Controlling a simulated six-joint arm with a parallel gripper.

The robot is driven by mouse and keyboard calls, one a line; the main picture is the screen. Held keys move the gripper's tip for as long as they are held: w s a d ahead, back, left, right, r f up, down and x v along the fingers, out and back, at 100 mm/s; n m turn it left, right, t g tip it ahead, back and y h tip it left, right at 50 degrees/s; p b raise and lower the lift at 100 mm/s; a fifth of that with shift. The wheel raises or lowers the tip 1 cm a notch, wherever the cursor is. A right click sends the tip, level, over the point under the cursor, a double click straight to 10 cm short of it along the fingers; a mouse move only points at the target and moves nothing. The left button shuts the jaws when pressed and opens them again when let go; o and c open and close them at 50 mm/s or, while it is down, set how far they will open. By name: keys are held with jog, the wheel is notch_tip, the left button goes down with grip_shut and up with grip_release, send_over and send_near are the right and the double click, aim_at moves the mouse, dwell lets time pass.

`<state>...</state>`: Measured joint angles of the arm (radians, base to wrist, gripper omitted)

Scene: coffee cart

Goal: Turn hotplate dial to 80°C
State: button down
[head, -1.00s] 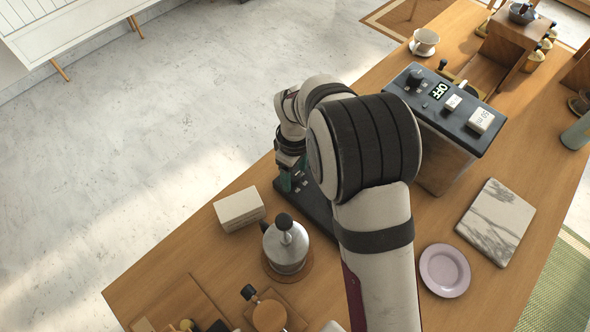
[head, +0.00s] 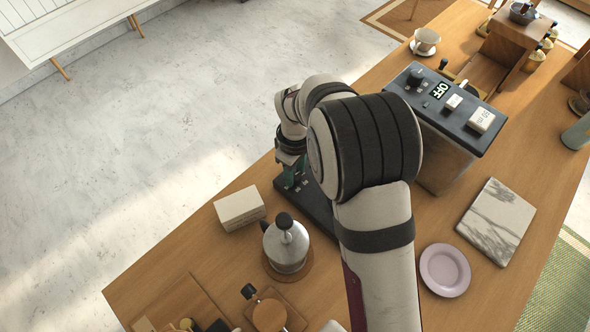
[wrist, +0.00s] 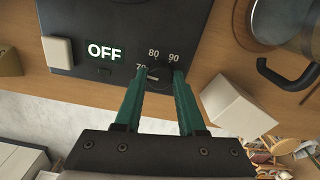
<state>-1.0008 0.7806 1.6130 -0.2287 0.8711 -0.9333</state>
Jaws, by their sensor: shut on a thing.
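The hotplate (head: 318,212) is a dark flat slab on the wooden cart, partly hidden behind my arm in the head view. In the wrist view, its black panel (wrist: 110,30) carries a lit OFF display (wrist: 104,50) and a pale square button (wrist: 59,52). The dark dial (wrist: 159,77) sits below the marks 70, 80 and 90. My gripper (wrist: 157,84) has its green fingers on either side of the dial and is shut on it. A small light mark shows at the dial's left side, near 70, but its exact setting is hard to read.
A cream box (head: 240,208) stands close beside the hotplate's dial end. A steel pot (head: 286,246) with a black handle stands in front. A second machine (head: 440,108) with an OFF display is behind right. A marble slab (head: 496,222) and lilac plate (head: 445,270) lie right.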

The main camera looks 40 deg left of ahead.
aim_at(295, 175)
jog(key=m, duration=0.5)
jog(key=shift+m, duration=0.4)
jog(key=m, duration=0.5)
jog(key=shift+m, duration=0.3)
jog(key=c, duration=0.5)
grip_release()
notch_tip(295, 175, up, 16)
